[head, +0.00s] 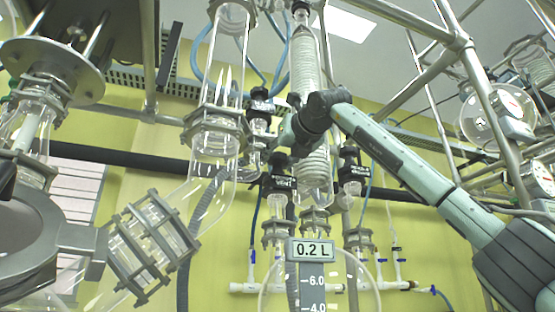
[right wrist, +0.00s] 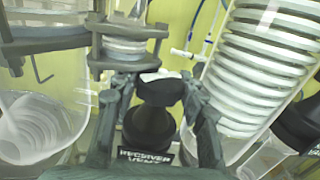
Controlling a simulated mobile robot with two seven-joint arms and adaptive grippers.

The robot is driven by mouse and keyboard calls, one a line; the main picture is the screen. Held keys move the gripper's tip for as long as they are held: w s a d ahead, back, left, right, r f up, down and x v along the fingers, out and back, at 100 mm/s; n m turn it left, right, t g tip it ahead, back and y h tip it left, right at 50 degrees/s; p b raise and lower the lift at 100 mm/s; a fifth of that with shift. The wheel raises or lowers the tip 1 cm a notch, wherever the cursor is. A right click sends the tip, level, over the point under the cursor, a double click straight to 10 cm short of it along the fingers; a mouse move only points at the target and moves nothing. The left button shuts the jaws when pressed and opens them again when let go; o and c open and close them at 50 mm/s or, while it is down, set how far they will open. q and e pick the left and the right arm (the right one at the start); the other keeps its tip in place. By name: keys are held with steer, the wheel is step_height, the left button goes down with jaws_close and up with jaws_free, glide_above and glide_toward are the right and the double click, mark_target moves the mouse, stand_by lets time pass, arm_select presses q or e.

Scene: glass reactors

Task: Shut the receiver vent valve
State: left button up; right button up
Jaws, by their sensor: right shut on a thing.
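The receiver vent valve shows in the right wrist view as a black knob (right wrist: 160,92) with a pale top on a black, flared body (right wrist: 149,128). Its label (right wrist: 145,158) reads RECEIVER VENT. My right gripper (right wrist: 160,90) is shut on the knob, one finger on each side. In the head view the same label (head: 281,183) shows left of the glass coil column, and my right gripper (head: 287,137) reaches the valve from above and the right. The knob is mostly hidden there. My left gripper is not in view.
A glass coil condenser (head: 313,80) stands close beside the gripper and also fills the right of the wrist view (right wrist: 262,65). A wide glass tube (head: 215,125) is to its left. A 0.2 L scale (head: 311,251) stands below. Metal frame bars (head: 440,50) cross the upper right.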

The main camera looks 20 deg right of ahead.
steer(key=h, duration=0.1)
steer(key=m+h, duration=0.1)
steer(key=shift+a+m+h+b, duration=0.25)
steer(key=shift+m+h+b, duration=0.05)
steer(key=shift+h+b, duration=0.1)
steer(key=m+h, duration=0.2)
steer(key=h, duration=0.1)
steer(key=shift+a+r+g+p, duration=0.1)
steer(key=shift+r+g+p, duration=0.1)
steer(key=shift+g+p, duration=0.1)
steer(key=m+g+h+p, duration=0.1)
steer(key=h, duration=0.1)
steer(key=m+h+p, duration=0.1)
steer(key=m+h, duration=0.1)
steer(key=shift+d+r+g, duration=0.1)
steer(key=shift+d+g, duration=0.1)
steer(key=shift+g, duration=0.2)
steer(key=shift+d+f+m+g+h+p, duration=0.1)
steer(key=shift+m+g+h+p, duration=0.3)
steer(key=shift+h, duration=0.2)
steer(key=shift+d+f+m+g+h+p, duration=0.15)
steer(key=shift+m+g+h, duration=0.15)
steer(key=shift+m+h, duration=0.25)
steer(key=shift+a+h, duration=0.1)
steer(key=shift+h, duration=0.15)
steer(key=o, duration=0.9)
steer(key=shift+o, duration=0.2)
